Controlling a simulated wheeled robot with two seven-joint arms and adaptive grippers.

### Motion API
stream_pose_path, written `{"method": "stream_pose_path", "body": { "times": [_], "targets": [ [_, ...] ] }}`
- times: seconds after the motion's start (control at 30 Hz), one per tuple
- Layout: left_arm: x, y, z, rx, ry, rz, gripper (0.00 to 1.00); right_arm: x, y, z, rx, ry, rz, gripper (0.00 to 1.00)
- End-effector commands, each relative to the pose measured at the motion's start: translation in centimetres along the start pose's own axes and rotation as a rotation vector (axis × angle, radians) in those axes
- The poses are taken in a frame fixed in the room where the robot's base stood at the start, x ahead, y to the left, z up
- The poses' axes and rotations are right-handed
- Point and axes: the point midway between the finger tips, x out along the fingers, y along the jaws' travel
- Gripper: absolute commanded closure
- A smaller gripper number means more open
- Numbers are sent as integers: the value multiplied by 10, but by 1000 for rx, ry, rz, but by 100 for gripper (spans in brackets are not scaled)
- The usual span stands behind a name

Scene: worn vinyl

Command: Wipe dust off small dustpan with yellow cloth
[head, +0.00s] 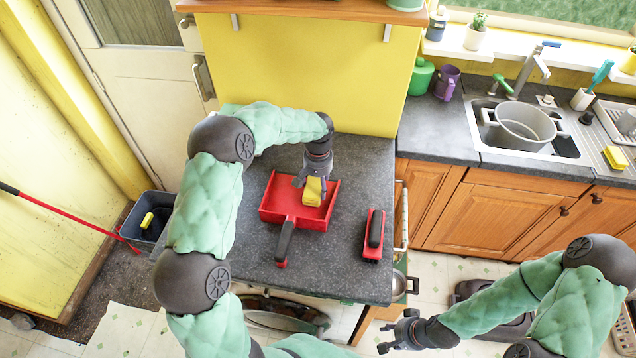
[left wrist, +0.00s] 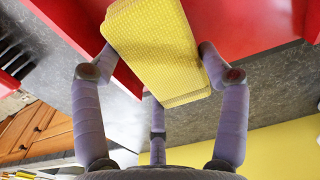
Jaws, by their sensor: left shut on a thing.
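The small red dustpan (head: 271,209) with a black handle (head: 285,240) lies on the dark grey counter. My left gripper (head: 312,186) is over the pan, shut on the folded yellow cloth (head: 313,192). In the left wrist view the cloth (left wrist: 158,45) sits between the fingers, with the red pan (left wrist: 255,25) behind it. Whether the cloth touches the pan is hard to tell. No dust can be made out on the pan. My right gripper (head: 395,332) hangs empty over the floor at the lower right, its fingers apart.
A red brush (head: 374,235) with a black handle lies right of the dustpan on the counter (head: 345,265). A sink with a grey pot (head: 522,128) stands farther right. A grey bucket (head: 150,218) is on the floor at left. The counter front is clear.

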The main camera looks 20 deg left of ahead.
Motion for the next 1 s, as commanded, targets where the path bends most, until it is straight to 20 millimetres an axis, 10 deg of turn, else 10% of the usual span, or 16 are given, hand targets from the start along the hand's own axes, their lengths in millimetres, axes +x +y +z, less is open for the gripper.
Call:
{"method": "stream_pose_path", "body": {
  "times": [1.0],
  "targets": [
    [0, 33, -5, 0, 0, 0, 52, 0, 0, 0, 0, 0, 0, 61]
  ]
}}
